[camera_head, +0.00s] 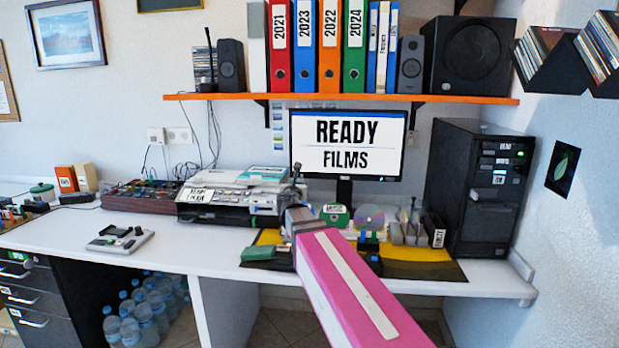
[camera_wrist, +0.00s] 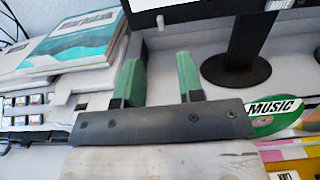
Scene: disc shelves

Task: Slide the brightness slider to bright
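No part in view is legibly marked as a brightness slider. A small grey control box (camera_head: 120,240) with black raised parts lies on the left half of the white desk. A wider dark red control panel (camera_head: 143,195) with many small knobs stands behind it. My gripper (camera_wrist: 160,82) shows two green fingers, well apart with nothing between them, in the wrist view. It is over the desk, between the printer-like machine and the monitor stand (camera_wrist: 236,65), away from the grey box. In the head view my pink arm hides part of this area.
The monitor (camera_head: 347,145) reads "READY FILMS". A white machine (camera_head: 225,203) with papers stands left of it. A green music disc (camera_wrist: 268,115) lies right of my gripper. A black tower (camera_head: 478,190) stands at the right. The desk around the grey box is mostly clear.

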